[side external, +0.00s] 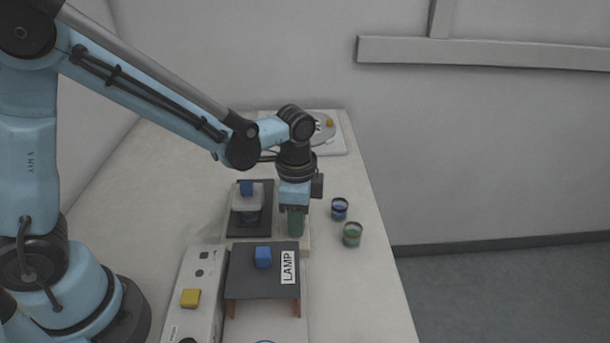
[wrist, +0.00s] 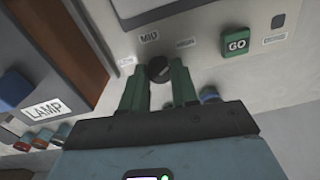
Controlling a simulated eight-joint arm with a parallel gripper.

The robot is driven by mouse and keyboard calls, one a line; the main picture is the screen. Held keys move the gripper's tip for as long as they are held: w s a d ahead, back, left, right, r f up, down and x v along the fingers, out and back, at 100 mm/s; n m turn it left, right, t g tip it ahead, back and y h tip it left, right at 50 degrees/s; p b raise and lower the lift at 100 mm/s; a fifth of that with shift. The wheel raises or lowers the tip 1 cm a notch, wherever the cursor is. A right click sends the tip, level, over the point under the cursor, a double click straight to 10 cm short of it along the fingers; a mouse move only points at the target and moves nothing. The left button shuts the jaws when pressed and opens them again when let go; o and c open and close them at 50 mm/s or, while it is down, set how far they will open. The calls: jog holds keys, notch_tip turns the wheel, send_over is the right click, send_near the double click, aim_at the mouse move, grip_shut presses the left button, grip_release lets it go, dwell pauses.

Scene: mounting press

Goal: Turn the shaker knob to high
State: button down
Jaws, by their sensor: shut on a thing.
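The shaker knob (wrist: 159,68) is a small dark round knob on a pale panel in the wrist view. The knob's pointer direction cannot be made out. My gripper (wrist: 160,82) has its green fingers shut on the knob, one on each side. In the side external view my gripper (side external: 295,222) points down beside the dark shaker-like unit (side external: 237,228), and the fingers and arm hide the knob there.
A green GO button (wrist: 236,44) is right of the knob. A dark LAMP stand (side external: 240,280) with a blue block (side external: 263,257) is in front of my gripper. Two jars, one blue-banded (side external: 339,208) and one green-banded (side external: 352,233), stand to the right near the table edge.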

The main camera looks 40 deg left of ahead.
jog(key=c, duration=0.9)
grip_release()
jog(key=shift+o, duration=0.2)
jog(key=shift+r, duration=0.1)
notch_tip(320, 180, up, 12)
jog(key=shift+a, duration=0.1)
jog(key=s+a+n+t, duration=0.2)
jog(key=n, duration=0.1)
jog(key=s+a+n+t, duration=0.2)
jog(key=a+n, duration=0.1)
jog(key=s+a+n+t, duration=0.2)
jog(key=n, duration=0.1)
jog(key=shift+a+f, duration=0.25)
jog(key=shift+a, duration=0.15)
jog(key=shift+s+a+f+n+t, duration=0.4)
jog(key=shift+a+n+t, duration=0.2)
jog(key=shift+n, duration=0.2)
